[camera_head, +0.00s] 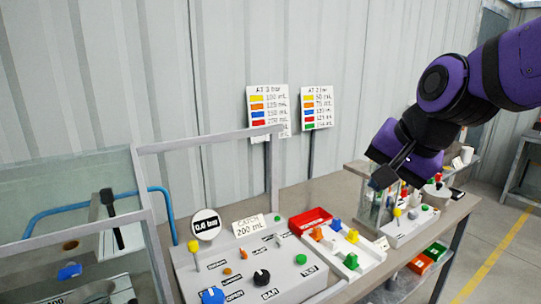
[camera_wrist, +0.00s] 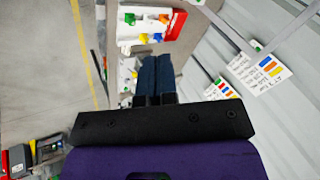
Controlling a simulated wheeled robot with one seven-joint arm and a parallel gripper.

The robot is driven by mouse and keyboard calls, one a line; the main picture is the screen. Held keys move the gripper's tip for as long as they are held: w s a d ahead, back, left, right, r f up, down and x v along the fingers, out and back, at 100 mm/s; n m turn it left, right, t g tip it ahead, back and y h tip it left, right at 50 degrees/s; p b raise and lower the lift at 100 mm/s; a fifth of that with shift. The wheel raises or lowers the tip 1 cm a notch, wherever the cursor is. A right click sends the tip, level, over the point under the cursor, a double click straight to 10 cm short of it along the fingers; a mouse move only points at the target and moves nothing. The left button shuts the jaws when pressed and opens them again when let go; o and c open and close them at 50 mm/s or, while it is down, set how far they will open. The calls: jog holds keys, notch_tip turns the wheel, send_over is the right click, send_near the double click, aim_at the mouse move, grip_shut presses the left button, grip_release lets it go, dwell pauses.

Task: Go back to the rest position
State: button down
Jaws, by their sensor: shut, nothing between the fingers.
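My gripper (camera_head: 382,176) is at the end of my purple and black arm, on the right side of the head view. It is above the right part of the bench, near a clear-walled container (camera_head: 372,208). In the wrist view, the two dark fingers (camera_wrist: 154,78) lie side by side, shut, with nothing between them. Whether the fingers touch anything below cannot be told.
A grey control panel (camera_head: 245,270) with coloured knobs stands front centre. Right of it are a red tray (camera_head: 310,219) and a white board (camera_head: 352,262) with coloured pieces. Two sign boards (camera_head: 268,108) (camera_head: 317,108) stand behind. A glass-walled enclosure (camera_head: 65,200) is at left.

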jog(key=s+d+n+h, duration=0.2)
jog(key=s+d+n, duration=0.4)
jog(key=s+d, duration=0.6)
jog(key=shift+s+r+h, duration=0.15)
jog(key=shift+s+h, duration=0.25)
jog(key=shift+s, duration=0.1)
jog(key=shift+a, duration=0.1)
